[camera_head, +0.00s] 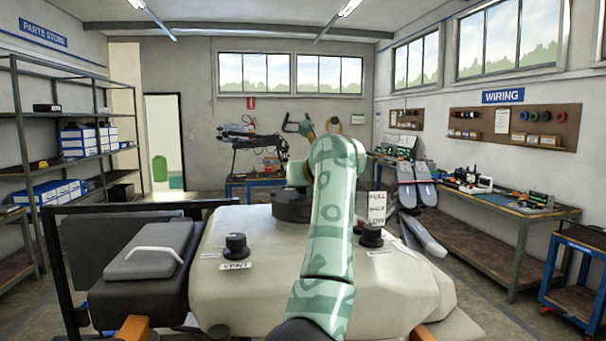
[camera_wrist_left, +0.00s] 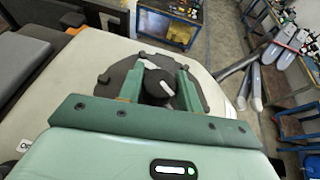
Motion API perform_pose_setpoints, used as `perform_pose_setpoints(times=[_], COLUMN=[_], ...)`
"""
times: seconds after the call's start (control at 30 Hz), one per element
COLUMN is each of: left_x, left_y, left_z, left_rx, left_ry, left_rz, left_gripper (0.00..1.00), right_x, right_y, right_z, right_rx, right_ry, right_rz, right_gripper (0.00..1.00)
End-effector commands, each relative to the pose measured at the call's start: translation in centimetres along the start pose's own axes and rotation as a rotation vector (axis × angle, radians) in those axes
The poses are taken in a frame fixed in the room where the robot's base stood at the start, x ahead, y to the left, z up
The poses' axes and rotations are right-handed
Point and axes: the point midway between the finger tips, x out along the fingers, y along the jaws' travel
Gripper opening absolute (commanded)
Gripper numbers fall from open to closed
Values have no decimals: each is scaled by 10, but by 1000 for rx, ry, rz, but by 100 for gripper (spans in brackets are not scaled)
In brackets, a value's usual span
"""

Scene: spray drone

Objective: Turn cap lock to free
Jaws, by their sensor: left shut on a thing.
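The cream tank (camera_head: 250,240) of the drone fills the lower middle of the head view. A dark round cap (camera_head: 290,207) sits on its top, largely hidden behind my arm. In the left wrist view the cap (camera_wrist_left: 207,97) has lugs around its rim and a small dark cap lock knob (camera_wrist_left: 157,91) with pale marks at its middle. My left gripper (camera_wrist_left: 160,75) has one green finger on each side of this knob and is shut on it. In the head view my green arm hides the fingers. My right gripper is not in view.
A black knob (camera_head: 236,245) with a VENT label stands left on the tank, another knob (camera_head: 370,235) right. A card reading FULL, HALF, LOW (camera_head: 377,207) stands beside my arm. A dark box with a pale handle (camera_head: 155,254) lies left. Shelves and benches line the walls.

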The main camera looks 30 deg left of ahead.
Motion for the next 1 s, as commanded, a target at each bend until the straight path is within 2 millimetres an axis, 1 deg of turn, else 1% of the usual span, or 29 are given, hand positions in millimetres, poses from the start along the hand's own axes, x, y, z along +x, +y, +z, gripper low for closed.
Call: perform_pose_setpoints(times=[0.03, 0.2, 0.77, 0.8, 0.83, 0.87, 1.0], left_x=[-2, -2, -1, -1, 0, 0, 0], left_y=[0, 0, 0, 0, 0, -1, 0], left_z=[4, 3, 1, 0, 0, 0, 0], left_rx=[-6, -28, -42, -42, -42, -42, -41], left_ry=[-4, -4, -1, -1, -1, 0, 0], left_rz=[17, 68, 94, 94, 94, 94, 94], left_gripper=[12, 12, 12, 43, 52, 57, 57], right_x=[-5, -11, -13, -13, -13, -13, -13], right_y=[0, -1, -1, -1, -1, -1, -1], right_z=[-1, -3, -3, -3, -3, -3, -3], right_rx=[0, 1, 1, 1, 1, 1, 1], right_ry=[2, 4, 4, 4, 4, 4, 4], right_rz=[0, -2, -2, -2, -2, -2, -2], right_gripper=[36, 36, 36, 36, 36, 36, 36])
